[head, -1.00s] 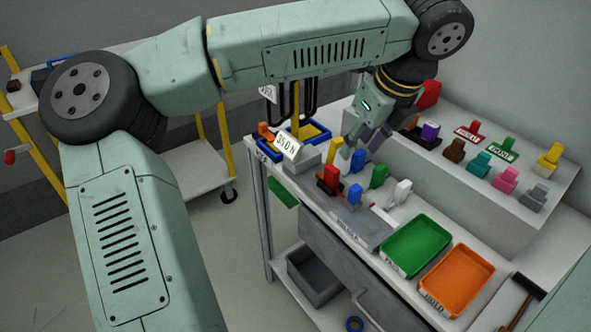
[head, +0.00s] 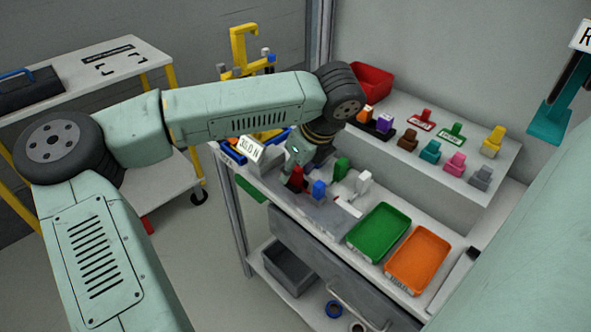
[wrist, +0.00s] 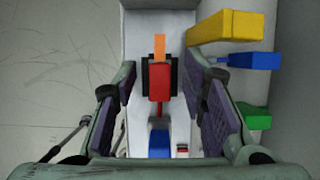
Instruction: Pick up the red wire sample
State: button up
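The red wire sample appears to be the red block (wrist: 159,82) in a dark holder, with an orange part at its far end; it also shows in the head view (head: 296,180), partly hidden by my gripper. My gripper (wrist: 160,74) is open in the wrist view, with one purple-padded finger on each side of the red block. Gaps show between the block and both pads. In the head view my gripper (head: 298,170) is pointed down at the red block on the bench. Whether its tips reach beside the block is hard to tell.
A blue block (head: 319,190), a green block (head: 341,167) and a white block (head: 362,183) stand close by. Green (head: 379,232) and orange (head: 418,260) trays lie to the right. A raised shelf (head: 420,160) with coloured pieces is behind.

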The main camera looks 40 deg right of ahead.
aim_at(296, 167)
grip_shut()
dwell(0.5)
jog(key=shift+r, duration=0.1)
notch_tip(296, 167, up, 10)
jog(key=b, duration=0.2)
jog(key=shift+b, duration=0.4)
